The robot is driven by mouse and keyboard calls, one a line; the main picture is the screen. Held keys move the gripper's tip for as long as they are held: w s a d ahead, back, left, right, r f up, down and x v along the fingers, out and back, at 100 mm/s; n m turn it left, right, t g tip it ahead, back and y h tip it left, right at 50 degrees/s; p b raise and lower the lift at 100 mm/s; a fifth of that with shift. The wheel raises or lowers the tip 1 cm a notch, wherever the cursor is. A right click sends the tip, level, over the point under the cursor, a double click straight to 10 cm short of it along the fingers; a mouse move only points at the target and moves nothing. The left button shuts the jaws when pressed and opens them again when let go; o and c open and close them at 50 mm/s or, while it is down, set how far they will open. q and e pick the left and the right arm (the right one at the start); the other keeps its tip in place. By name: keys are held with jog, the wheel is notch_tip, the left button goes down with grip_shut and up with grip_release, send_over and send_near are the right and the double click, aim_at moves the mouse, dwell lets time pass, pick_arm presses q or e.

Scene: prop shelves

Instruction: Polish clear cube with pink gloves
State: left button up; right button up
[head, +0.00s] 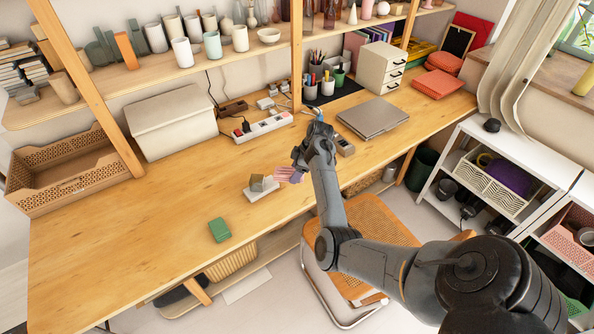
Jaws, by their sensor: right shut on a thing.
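The pink gloves (287,175) hang at the fingertips of my right gripper (298,166), which is shut on them above the wooden desk. Just left of the gloves, a small greyish, partly see-through block (257,183), which looks like the clear cube, sits on a white slab (253,197). The gloves are close to the cube's right side; I cannot tell whether they touch it. My left gripper is not in view.
A green block (219,229) lies on the desk (130,240) near its front edge. A white box (172,122), power strip (264,128) and grey laptop (373,118) stand further back. A chair (372,228) stands below the front edge.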

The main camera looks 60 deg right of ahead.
jog(key=shift+s+f+b+x, duration=0.1)
jog(key=shift+s+b+x, duration=0.15)
jog(key=shift+b+x, duration=1)
jog(key=shift+s+f+b+x, duration=0.1)
jog(key=shift+s+b+x, duration=0.1)
jog(key=shift+b+x, duration=1.05)
jog(key=shift+w+r+p, duration=0.2)
jog(key=shift+r+p, duration=0.15)
jog(key=shift+w+a, duration=0.1)
jog(key=shift+w, duration=0.45)
jog(key=shift+w+a, duration=0.15)
jog(key=shift+w, duration=0.2)
jog(key=shift+w+a, duration=0.1)
jog(key=shift+w, duration=0.15)
jog(key=shift+p, duration=0.4)
jog(key=shift+w, duration=0.1)
